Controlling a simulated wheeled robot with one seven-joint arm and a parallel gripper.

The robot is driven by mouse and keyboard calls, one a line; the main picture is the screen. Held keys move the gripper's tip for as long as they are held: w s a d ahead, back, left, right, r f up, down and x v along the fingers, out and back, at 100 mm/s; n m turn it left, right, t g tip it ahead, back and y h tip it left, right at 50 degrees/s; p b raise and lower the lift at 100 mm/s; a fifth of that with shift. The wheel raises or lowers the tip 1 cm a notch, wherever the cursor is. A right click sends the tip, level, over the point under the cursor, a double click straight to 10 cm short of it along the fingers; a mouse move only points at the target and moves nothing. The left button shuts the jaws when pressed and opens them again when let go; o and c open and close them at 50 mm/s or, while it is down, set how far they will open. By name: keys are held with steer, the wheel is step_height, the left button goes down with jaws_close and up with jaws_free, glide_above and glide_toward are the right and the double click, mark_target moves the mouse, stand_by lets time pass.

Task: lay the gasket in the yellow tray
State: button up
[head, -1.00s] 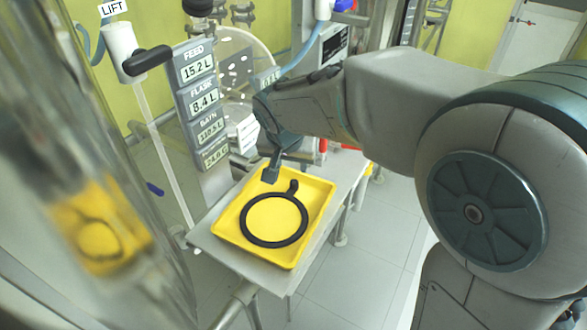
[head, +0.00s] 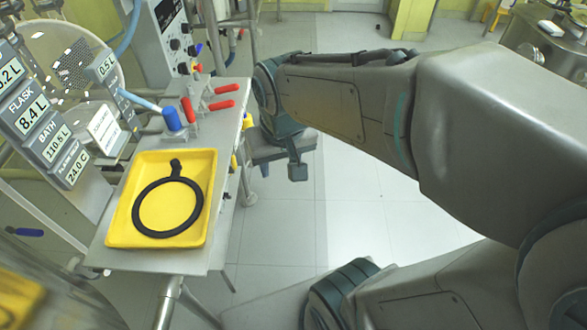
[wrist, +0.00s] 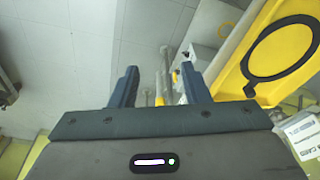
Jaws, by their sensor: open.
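The black ring-shaped gasket (head: 141,218) lies flat in the yellow tray (head: 122,235), with its short tab toward the back. The tray sits on a grey bench. In the wrist view the gasket (wrist: 247,68) and the tray (wrist: 228,82) show at the upper right, apart from the fingers. My gripper (head: 282,172) is to the right of the tray, out past the bench edge and above the floor. In the wrist view my gripper (wrist: 160,88) has its two fingers spread with nothing between them.
Red-handled clamps (head: 212,98) and a blue-capped part (head: 172,120) stand on the bench behind the tray. A display column (head: 42,130) stands to its left. The floor (head: 350,210) right of the bench is open.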

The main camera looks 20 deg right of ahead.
steer(key=s, duration=0.1)
steer(key=s+d, duration=0.1)
steer(key=s+d+f, duration=0.1)
steer(key=shift+s, duration=0.3)
steer(key=w+p+v, duration=0.1)
steer(key=p+v, duration=0.6)
steer(key=shift+w+r, duration=0.35)
stand_by(0.4)
